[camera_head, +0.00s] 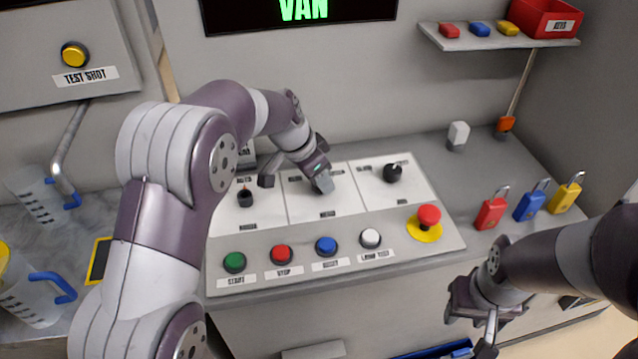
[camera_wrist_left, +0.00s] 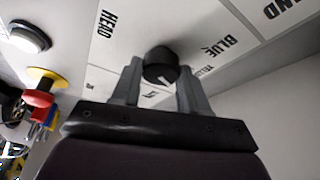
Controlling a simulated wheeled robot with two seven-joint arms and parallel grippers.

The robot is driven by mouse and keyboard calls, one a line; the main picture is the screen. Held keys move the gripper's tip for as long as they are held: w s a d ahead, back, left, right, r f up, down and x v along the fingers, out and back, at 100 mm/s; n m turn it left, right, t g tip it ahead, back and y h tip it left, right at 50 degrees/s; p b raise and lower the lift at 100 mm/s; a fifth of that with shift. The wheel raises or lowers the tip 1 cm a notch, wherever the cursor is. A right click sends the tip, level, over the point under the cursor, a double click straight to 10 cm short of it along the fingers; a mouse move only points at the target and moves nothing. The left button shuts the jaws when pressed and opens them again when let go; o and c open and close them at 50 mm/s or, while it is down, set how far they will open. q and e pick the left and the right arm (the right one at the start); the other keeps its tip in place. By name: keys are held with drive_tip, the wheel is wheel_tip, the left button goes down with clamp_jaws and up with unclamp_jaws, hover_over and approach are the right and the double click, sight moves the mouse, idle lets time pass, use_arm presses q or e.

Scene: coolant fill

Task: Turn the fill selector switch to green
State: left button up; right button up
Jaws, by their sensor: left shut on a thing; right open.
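The selector switch in the middle panel is a black round knob (camera_wrist_left: 160,63) with a white mark, seen in the left wrist view. A BLUE label is beside it; I cannot read a green label. My left gripper (camera_head: 297,184) is over this middle panel in the head view and shut on the knob, one finger on each side. The gripper hides the knob in the head view. The white mark faces the gripper's palm in the left wrist view. My right gripper (camera_head: 474,315) is open and empty, in front of the console's front edge.
A left toggle switch (camera_head: 245,197) and a right black knob (camera_head: 393,172) flank the middle panel. Green (camera_head: 234,262), red (camera_head: 281,255), blue (camera_head: 326,246) and white (camera_head: 370,238) buttons line the front, beside a red emergency button (camera_head: 429,217). Padlocks stand at the right.

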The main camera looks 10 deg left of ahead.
use_arm(q)
drive_tip(key=shift+f+m, duration=0.1)
drive_tip(key=shift+m, duration=0.7)
drive_tip(key=shift+m+g+h, duration=0.4)
drive_tip(key=shift+m+g, duration=0.3)
drive_tip(key=shift+m, duration=0.7)
drive_tip(key=o, duration=1)
drive_tip(key=shift+o, duration=0.2)
drive_tip(key=shift+w, duration=0.1)
drive_tip(key=shift+a, duration=0.1)
